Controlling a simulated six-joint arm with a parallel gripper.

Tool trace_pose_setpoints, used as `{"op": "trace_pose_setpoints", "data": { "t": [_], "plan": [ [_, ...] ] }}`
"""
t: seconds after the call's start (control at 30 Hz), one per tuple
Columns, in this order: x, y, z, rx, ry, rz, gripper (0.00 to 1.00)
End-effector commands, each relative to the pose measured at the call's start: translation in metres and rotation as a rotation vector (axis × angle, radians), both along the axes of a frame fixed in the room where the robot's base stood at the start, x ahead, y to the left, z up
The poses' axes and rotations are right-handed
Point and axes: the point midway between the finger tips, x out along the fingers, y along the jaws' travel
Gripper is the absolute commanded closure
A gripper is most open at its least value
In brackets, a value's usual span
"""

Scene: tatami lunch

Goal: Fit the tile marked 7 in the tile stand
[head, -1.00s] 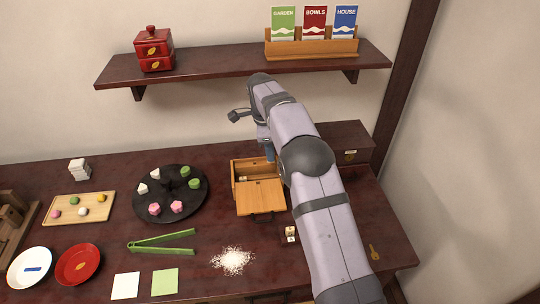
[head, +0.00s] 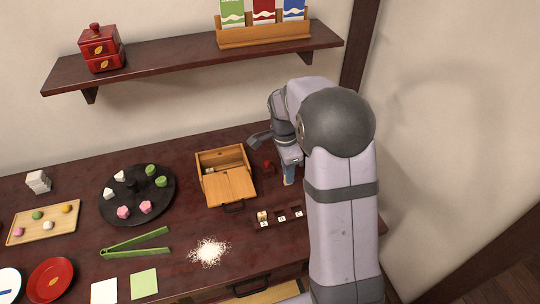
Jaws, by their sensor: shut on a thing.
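The dark tile stand (head: 281,217) lies near the front of the table, with several small slots in a row. A pale tile (head: 262,216) stands in its left end; its mark is too small to read. My gripper (head: 289,182) points down just behind the stand, above the table and apart from the stand. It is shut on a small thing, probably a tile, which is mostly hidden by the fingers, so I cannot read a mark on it.
An open wooden box (head: 235,186) stands left of my gripper, with a small pale thing inside. White grains (head: 208,251) and green tongs (head: 135,243) lie left of the stand. A drawer (head: 272,292) is open below the front edge.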

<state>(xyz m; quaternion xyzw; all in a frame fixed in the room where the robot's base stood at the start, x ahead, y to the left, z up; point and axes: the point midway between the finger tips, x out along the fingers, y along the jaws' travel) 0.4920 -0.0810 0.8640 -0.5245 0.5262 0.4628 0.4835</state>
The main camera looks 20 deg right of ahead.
Motion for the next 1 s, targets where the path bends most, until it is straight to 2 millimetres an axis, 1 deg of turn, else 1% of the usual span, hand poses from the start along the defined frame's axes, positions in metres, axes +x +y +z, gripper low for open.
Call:
{"op": "trace_pose_setpoints", "data": {
  "t": [0.03, 0.1, 0.2, 0.3, 0.43, 0.67, 0.87, 1.0],
  "plan": [
    [-0.011, -0.004, 0.0, 0.002, 0.005, 0.001, 1.0],
    [-0.025, -0.007, -0.003, 0.004, 0.013, 0.007, 1.0],
    [-0.038, -0.011, -0.005, 0.007, 0.019, 0.014, 1.0],
    [-0.047, -0.013, -0.006, 0.009, 0.022, 0.018, 1.0],
    [-0.052, -0.013, -0.008, 0.01, 0.025, 0.021, 1.0],
    [-0.052, -0.014, -0.011, 0.01, 0.025, 0.021, 1.0],
    [-0.052, -0.013, -0.021, 0.01, 0.026, 0.021, 1.0],
    [-0.052, -0.013, -0.032, 0.011, 0.026, 0.021, 1.0]
  ]
}}
